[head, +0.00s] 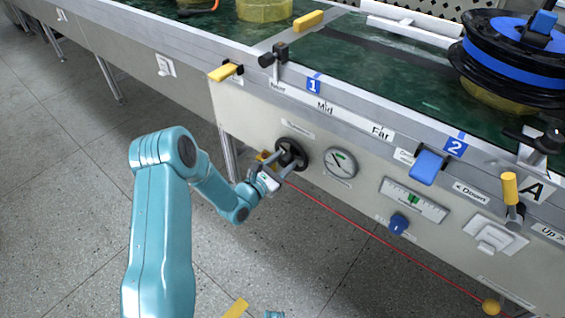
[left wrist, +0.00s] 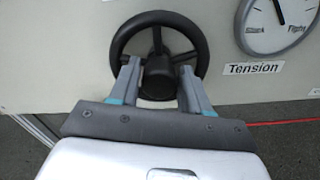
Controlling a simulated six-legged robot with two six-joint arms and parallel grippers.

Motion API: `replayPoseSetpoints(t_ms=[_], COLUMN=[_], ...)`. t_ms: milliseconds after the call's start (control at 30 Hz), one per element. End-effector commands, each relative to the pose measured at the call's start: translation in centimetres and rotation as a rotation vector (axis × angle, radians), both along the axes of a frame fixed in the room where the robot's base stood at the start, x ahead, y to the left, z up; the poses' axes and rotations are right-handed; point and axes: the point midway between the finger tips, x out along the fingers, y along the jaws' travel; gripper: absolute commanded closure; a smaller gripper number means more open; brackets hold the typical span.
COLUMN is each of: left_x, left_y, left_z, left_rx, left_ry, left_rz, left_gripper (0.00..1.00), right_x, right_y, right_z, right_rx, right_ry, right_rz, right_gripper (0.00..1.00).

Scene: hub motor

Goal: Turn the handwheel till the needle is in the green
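The black handwheel (head: 292,153) is mounted on the front panel under the bench edge. It also shows in the left wrist view (left wrist: 117,47), with spokes and a round hub. My left gripper (head: 270,170) is in front of it, open, its two fingers (left wrist: 159,72) on either side of the hub; firm contact cannot be made out. The round white gauge (head: 341,162) is just right of the wheel. The left wrist view cuts off the gauge's top (left wrist: 278,20).
Right of the gauge are a slider scale (head: 414,199), a blue knob (head: 399,224) and a blue lever (head: 427,168). A red line (head: 365,234) runs below the panel. Floor at left is clear.

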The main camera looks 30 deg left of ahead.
Motion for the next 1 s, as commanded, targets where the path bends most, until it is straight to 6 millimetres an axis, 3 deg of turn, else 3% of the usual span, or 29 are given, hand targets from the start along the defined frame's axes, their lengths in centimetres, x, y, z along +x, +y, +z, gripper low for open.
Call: replayPoseSetpoints(t_ms=[33, 100, 133, 733, 1000], left_x=[-0.02, -0.03, -0.03, -0.03, -0.01], left_y=[0.00, 0.00, 0.00, -0.07, -0.13], left_z=[-0.01, -0.01, -0.01, 0.02, -0.03], left_rx=[0.000, 0.000, 0.000, 0.051, 0.166], left_ry=[0.000, 0.000, 0.000, -0.007, -0.018], left_rz=[0.000, 0.000, 0.000, -0.002, -0.002], left_gripper=[0.71, 0.89, 0.89, 0.90, 0.90], right_x=[0.00, 0.00, 0.00, 0.04, 0.15], right_y=[0.00, 0.00, 0.00, -0.04, -0.13], right_z=[0.00, 0.00, 0.00, -0.24, -0.84], right_rx=[0.000, 0.000, 0.000, 0.000, -0.001], right_ry=[0.000, 0.000, 0.000, -0.001, -0.002], right_rz=[0.000, 0.000, 0.000, -0.001, -0.005], right_gripper=[0.57, 0.57, 0.57, 0.57, 0.57])
